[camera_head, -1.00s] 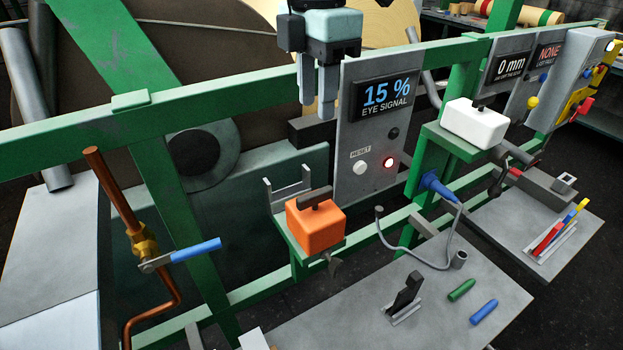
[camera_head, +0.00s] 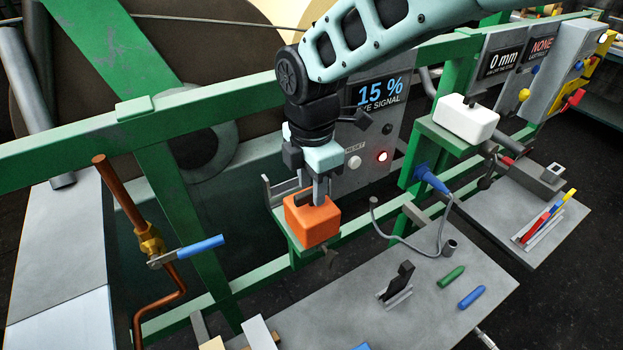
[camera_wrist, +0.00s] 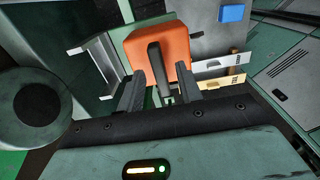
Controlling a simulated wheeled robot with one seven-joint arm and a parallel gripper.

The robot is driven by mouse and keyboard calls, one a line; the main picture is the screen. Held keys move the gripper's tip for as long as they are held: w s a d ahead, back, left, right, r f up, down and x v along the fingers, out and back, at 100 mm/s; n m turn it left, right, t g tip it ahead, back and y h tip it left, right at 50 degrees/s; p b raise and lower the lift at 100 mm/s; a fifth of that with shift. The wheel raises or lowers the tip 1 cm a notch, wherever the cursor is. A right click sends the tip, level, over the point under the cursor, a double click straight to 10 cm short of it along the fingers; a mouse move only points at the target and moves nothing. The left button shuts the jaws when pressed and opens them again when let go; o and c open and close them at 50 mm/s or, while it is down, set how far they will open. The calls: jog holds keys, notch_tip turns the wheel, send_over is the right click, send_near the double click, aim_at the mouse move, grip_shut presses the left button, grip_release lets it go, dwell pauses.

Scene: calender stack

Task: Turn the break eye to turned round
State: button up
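The orange block (camera_head: 312,224), which seems to be the break eye, sits on a green bracket (camera_head: 297,252) below the eye signal panel (camera_head: 372,130). The panel reads 15 % with a red lamp lit. My gripper (camera_head: 321,194) is right above the block, pointing down. In the wrist view, the orange block (camera_wrist: 160,50) has a dark bar handle (camera_wrist: 154,62) on top. My gripper's fingers (camera_wrist: 157,92) stand apart on either side of the handle's near end, with gaps visible. Whether they touch it is unclear.
A grey U-shaped bracket (camera_head: 267,192) stands left of the block. A copper pipe with a blue-handled valve (camera_head: 200,249) is at left. A white block (camera_head: 465,121) on another green bracket is at right. A grey table (camera_head: 430,315) with green and blue sticks lies below.

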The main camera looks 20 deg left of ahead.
jog(key=shift+f, duration=0.35)
grip_shut()
